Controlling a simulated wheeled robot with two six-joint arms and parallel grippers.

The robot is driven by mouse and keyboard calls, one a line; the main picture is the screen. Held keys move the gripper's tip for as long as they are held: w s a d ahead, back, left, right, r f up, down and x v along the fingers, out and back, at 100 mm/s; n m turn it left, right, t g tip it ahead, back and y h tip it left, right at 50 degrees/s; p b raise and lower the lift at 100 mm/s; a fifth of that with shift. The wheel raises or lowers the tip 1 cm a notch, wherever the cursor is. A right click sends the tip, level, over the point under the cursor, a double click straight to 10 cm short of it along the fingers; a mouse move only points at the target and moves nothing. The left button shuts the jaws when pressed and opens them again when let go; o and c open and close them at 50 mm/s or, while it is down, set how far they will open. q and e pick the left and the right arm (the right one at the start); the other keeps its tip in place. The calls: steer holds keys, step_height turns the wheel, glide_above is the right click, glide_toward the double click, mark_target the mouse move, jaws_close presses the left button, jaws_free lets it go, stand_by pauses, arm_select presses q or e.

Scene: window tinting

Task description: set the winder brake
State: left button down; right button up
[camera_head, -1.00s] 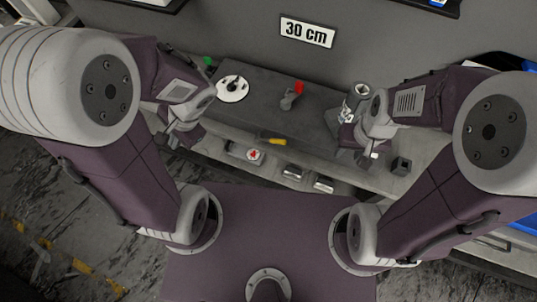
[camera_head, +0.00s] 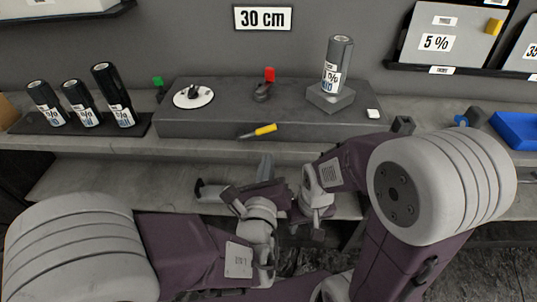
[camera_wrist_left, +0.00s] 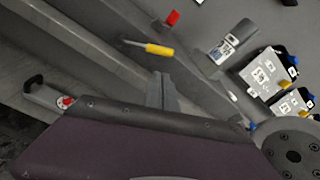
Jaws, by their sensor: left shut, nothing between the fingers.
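A dark grey winder bench (camera_head: 220,122) stands on the shelf. A small lever with a red tip (camera_head: 269,74) rises from its middle; the red tip also shows in the left wrist view (camera_wrist_left: 172,18). I cannot tell from a label which part is the brake. A printed film roll (camera_head: 338,62) stands upright on a grey block at its right. My left gripper (camera_head: 265,165) is shut and empty, below and in front of the bench, apart from the lever. In the left wrist view its fingers (camera_wrist_left: 163,88) are together. My right gripper's fingers are not clear behind the arm links.
A white disc with a black knob (camera_head: 194,97) and a green piece (camera_head: 158,83) are at left. A yellow-handled tool (camera_head: 262,130) lies at the front edge.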

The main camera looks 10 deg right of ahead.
mark_target(258, 132)
arm_select(q)
steer(key=x, duration=0.9)
steer(key=shift+w+r, duration=0.1)
steer(key=shift+w, duration=0.3)
arm_select(e)
steer(key=shift+s+a, duration=0.1)
arm_select(q)
steer(key=shift+d, duration=0.1)
arm_select(e)
steer(key=shift+f, duration=0.15)
